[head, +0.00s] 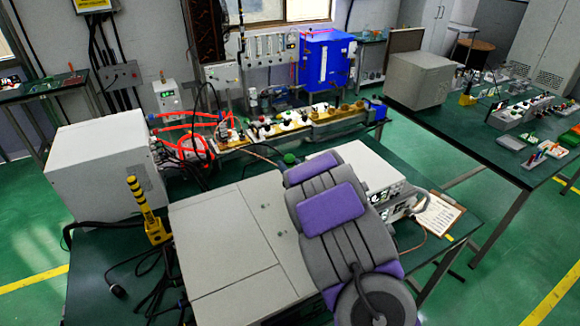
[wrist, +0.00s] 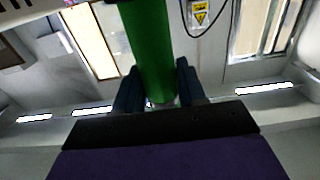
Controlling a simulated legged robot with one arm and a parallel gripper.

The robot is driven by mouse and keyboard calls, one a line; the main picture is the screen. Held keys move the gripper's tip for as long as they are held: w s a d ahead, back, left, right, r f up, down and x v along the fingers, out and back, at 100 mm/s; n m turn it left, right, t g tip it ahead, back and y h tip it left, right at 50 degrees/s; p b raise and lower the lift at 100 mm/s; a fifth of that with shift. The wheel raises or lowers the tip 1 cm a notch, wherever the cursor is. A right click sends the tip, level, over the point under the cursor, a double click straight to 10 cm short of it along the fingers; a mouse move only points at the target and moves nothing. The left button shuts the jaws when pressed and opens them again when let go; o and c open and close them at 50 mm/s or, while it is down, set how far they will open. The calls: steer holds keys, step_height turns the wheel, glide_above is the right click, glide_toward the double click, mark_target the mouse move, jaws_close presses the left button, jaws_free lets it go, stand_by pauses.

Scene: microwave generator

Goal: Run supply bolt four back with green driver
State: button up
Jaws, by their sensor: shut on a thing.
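My gripper (wrist: 157,90) shows in the wrist view, its two dark fingers shut on the green driver (wrist: 152,45). The driver's green shaft-like body runs up between the fingers to the picture's top edge; its tip is out of view. In the head view my purple and grey arm covers the centre right and hides my gripper. A small green rounded thing (head: 290,158) shows just past the arm; I cannot tell whether it is the driver. A large pale cabinet (head: 225,235) lies on the bench, with small dark spots on its top. I cannot tell which is supply bolt four.
A white box (head: 100,165) and a yellow-black striped post (head: 145,210) stand at the left. Orange tubes and a row of fittings (head: 290,120) run behind. A clipboard (head: 437,215) lies at the right. Cables lie at the front left.

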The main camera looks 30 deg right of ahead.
steer(key=shift+s+f, duration=0.1)
steer(key=shift+f, duration=0.15)
steer(key=shift+r+p, duration=0.55)
steer(key=shift+r, duration=0.05)
steer(key=shift+r+p, duration=2.35)
steer(key=shift+r, duration=1.8)
steer(key=shift+w, duration=0.2)
